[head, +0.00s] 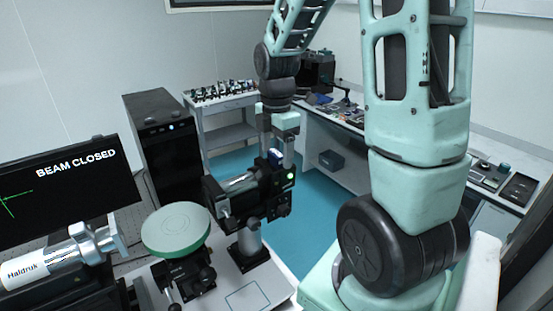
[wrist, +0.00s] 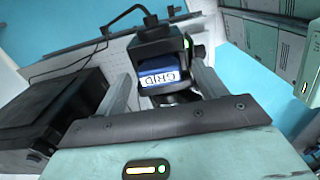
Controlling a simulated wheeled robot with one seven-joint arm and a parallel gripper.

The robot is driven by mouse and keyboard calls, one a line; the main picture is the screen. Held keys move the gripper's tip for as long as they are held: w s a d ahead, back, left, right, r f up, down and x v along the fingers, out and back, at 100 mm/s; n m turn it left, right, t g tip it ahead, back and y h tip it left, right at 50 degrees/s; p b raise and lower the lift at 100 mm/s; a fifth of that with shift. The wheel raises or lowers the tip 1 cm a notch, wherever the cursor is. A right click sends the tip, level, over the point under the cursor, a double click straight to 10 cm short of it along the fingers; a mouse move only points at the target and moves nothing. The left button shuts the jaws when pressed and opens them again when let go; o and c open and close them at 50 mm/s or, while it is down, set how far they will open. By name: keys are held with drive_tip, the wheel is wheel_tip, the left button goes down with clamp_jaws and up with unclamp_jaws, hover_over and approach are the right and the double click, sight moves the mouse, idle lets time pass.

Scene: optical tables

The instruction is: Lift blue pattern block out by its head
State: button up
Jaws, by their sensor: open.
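The blue pattern block (wrist: 158,76) shows in the wrist view with a white label reading "GRID". It sits in a black holder (wrist: 160,45) with a green light at its side. In the wrist view my gripper (wrist: 161,78) is open, with one finger on each side of the block. I cannot tell whether either finger touches it.
A round pale green disc (head: 175,229) on a stand is left of the instrument. A monitor (head: 60,190) reading "BEAM CLOSED" stands at far left. A black cabinet (head: 162,145) is behind. Blue floor (head: 310,215) is clear to the right.

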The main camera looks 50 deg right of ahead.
drive_tip(key=shift+f, duration=0.25)
drive_tip(key=c, duration=1.1)
